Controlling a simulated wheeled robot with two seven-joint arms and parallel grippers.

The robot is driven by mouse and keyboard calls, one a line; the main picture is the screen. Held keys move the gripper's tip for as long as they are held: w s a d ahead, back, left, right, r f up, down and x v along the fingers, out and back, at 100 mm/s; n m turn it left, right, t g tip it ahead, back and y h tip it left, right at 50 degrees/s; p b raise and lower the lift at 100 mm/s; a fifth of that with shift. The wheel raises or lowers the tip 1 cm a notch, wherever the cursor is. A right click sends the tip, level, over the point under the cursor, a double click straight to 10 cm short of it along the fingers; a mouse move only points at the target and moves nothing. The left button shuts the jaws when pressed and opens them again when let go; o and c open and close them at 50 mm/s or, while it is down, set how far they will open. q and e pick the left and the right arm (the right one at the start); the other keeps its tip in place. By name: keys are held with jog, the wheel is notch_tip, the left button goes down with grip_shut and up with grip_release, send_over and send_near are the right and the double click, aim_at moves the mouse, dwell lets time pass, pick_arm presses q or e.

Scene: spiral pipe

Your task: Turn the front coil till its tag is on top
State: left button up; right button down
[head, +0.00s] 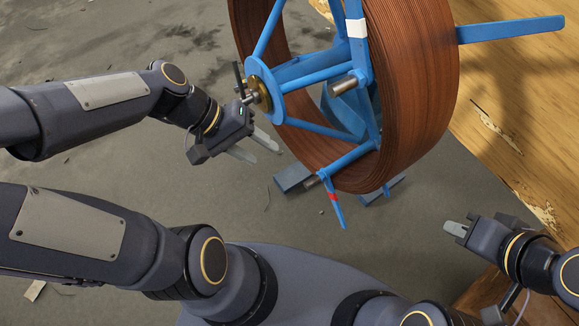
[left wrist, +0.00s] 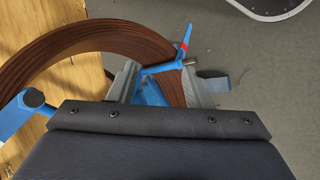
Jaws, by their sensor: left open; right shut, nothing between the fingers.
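The large brown coil (head: 415,100) sits on a blue reel frame (head: 318,70) in the upper middle of the head view. A white band (head: 356,28) marks the frame near the top. A red mark (head: 333,197) is on a blue arm at the coil's lower edge; it also shows in the left wrist view (left wrist: 182,46). I cannot tell which of these is the tag. My left gripper (head: 255,148) is open and empty, left of the coil below the hub. In the left wrist view the lower blue bar (left wrist: 160,66) appears between its fingers, apparently beyond them. My right gripper (head: 454,228) is shut and empty, lower right.
A brass-collared hub (head: 259,89) with a dark handle projects toward my left forearm. A blue arm (head: 510,29) sticks out to the right above a worn wooden surface (head: 520,110). Blue feet (head: 293,178) stand on the grey floor (head: 110,200), which is mostly clear.

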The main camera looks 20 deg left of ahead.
pick_arm(q)
jog(key=w+f+n+t+h+b, duration=0.25)
jog(key=w+f+n+b, duration=0.3)
jog(key=f, duration=0.55)
jog(key=w+f+n+t+h+b, duration=0.1)
jog(key=w+f+n+h+b, duration=0.3)
jog(key=w+f, duration=0.5)
jog(key=w+a+f+n+t+y+b, duration=0.15)
jog(key=f+n+t+b, duration=0.35)
jog(key=f, duration=0.8)
jog(key=w+a+f+n+t+y+b, duration=0.1)
jog(key=a+f+n+t+y+b, duration=0.2)
jog(key=f+n, duration=0.65)
jog(key=w+d+f+m+h+b, duration=0.1)
jog(key=w+d+f+m, duration=0.1)
jog(key=w+d, duration=0.3)
jog(key=shift+w+f+t, duration=0.25)
jog(key=shift+w+t, duration=0.05)
jog(key=shift+t, duration=0.05)
jog(key=shift+d, duration=0.1)
jog(key=shift+c, duration=0.2)
grip_shut()
